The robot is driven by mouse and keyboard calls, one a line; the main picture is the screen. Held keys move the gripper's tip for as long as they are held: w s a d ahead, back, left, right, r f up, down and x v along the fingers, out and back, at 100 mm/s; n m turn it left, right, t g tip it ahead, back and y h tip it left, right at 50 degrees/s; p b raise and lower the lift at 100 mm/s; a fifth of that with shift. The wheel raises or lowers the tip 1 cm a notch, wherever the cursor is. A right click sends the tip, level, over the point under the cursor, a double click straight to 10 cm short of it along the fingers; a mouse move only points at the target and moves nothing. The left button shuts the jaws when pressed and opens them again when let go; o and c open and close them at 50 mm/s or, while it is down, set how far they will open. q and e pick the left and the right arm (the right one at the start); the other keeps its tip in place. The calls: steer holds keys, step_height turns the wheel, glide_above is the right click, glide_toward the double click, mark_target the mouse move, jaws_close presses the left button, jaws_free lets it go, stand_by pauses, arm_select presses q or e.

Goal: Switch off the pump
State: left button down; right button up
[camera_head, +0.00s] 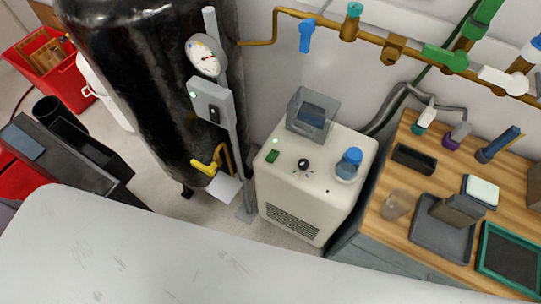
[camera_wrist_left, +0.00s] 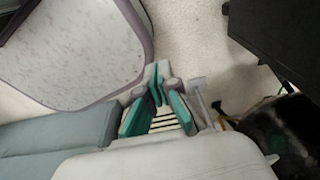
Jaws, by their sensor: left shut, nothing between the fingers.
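A beige boxy unit (camera_head: 296,210), which looks like the pump, stands on the floor at the centre of the head view. Its top carries a green switch (camera_head: 272,156), a lit green lamp (camera_head: 275,141), a black knob (camera_head: 303,164) and a blue-capped jar (camera_head: 348,164). I cannot tell the switch's position. A grey box (camera_head: 211,101) on a post to its left also has a green lamp and a black switch. In the left wrist view my left gripper (camera_wrist_left: 157,85) is shut and empty, with teal pads. Neither gripper shows in the head view.
Brass pipe with coloured valves (camera_head: 395,46) runs along the wall. A wooden bench (camera_head: 400,235) with trays is at right. A pale, scratched surface (camera_head: 180,255) fills the foreground.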

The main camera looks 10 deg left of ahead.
arm_select(q)
steer(key=w+r+t+b, duration=0.2)
steer(key=w+r+t, duration=0.15)
steer(key=w, duration=0.85)
steer(key=w+r+t+b, duration=0.25)
steer(key=w+r, duration=0.25)
steer(key=w, duration=0.6)
steer(key=w+d+r+t+h+b, duration=0.1)
steer(key=w+r, duration=0.3)
steer(key=r, duration=0.4)
steer(key=w+d+r+t+h+b, duration=0.1)
steer(key=w+d+r, duration=0.3)
steer(key=r, duration=0.4)
steer(key=w+d+r+t+h+b, duration=0.1)
steer(key=w+d+r+t+b, duration=0.2)
steer(key=r, duration=0.5)
steer(key=shift+w+m+t, duration=0.3)
steer(key=shift+w, duration=0.4)
steer(key=shift+w+r, duration=0.1)
glide_above(268, 164)
steer(key=w, duration=0.1)
step_height(268, 164, down, 4)
steer(key=shift+f, duration=0.2)
steer(key=shift+s+f+b, duration=0.2)
steer(key=shift+f, duration=0.45)
steer(key=shift+s+f+b, duration=0.15)
steer(key=shift+f+b, duration=0.05)
steer(key=shift+f, duration=0.4)
steer(key=shift+s+f, duration=0.1)
steer(key=shift+f, duration=0.4)
